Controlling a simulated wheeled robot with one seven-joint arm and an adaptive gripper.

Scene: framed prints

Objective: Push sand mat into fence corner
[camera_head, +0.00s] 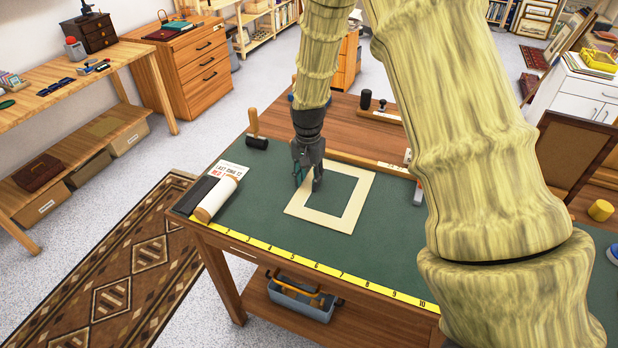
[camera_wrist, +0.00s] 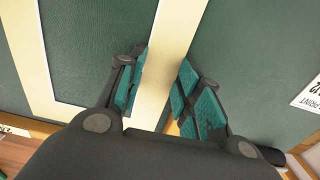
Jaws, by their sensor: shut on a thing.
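The sand mat (camera_head: 359,202) is a flat cream frame with a square opening, lying on the green table top. My gripper (camera_head: 307,185) points down at the mat's left side in the head view. The rail's right end meets a part near my arm, which hides some of that corner.
A white roll (camera_head: 214,199), a dark bar (camera_head: 196,193) and a printed card (camera_head: 229,176) lie left of the mat. A black-headed mallet (camera_head: 256,140) stands at the back left. A yellow ruler (camera_head: 300,262) marks the front edge. Green surface in front of the mat is clear.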

